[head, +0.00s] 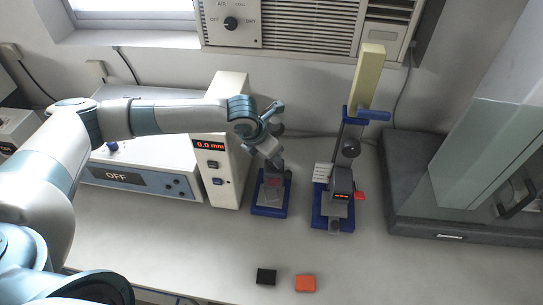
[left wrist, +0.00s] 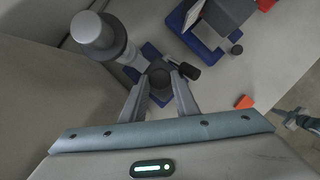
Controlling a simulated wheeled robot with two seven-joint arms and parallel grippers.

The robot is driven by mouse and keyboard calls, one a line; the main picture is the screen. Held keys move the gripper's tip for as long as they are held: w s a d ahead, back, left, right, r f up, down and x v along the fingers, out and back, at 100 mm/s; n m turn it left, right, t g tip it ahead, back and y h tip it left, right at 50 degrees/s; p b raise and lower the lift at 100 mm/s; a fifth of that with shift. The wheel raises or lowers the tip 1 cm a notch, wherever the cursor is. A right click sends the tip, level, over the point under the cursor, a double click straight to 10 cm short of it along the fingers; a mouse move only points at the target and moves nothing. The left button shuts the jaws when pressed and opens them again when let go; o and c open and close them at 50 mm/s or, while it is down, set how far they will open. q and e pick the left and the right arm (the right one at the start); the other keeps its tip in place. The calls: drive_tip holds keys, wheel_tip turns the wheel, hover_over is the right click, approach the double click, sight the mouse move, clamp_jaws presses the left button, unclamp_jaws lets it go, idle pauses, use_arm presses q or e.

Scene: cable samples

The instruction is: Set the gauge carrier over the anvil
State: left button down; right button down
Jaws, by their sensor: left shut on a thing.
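The gauge stand (head: 270,210) has a blue base and stands on the bench just right of the tall white box. My left gripper (head: 275,162) reaches over it from the left, pointing down. In the left wrist view my left gripper (left wrist: 160,98) has its fingers on both sides of a dark round part (left wrist: 160,76), apparently of the gauge carrier, and is shut on it. A grey post with a round top (left wrist: 98,36) rises beside it. The anvil cannot be made out clearly beneath the gripper and carrier.
The tall white box (head: 228,150) shows 0.0 mm. A second blue-based stand (head: 333,222) with a yellow column is close on the right. Black (head: 266,276) and orange (head: 305,283) blocks lie in front. A dark-based machine (head: 420,200) is farther right. The front bench is mostly clear.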

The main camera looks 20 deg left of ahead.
use_arm(q)
drive_tip(key=c, duration=1.4)
unclamp_jaws()
drive_tip(key=shift+r, duration=0.1)
drive_tip(key=shift+s+a+r, duration=0.1)
drive_tip(key=shift+r, duration=0.3)
drive_tip(key=shift+b+v, duration=2.8)
drive_tip(key=shift+v, duration=5.4)
drive_tip(key=shift+a, duration=0.1)
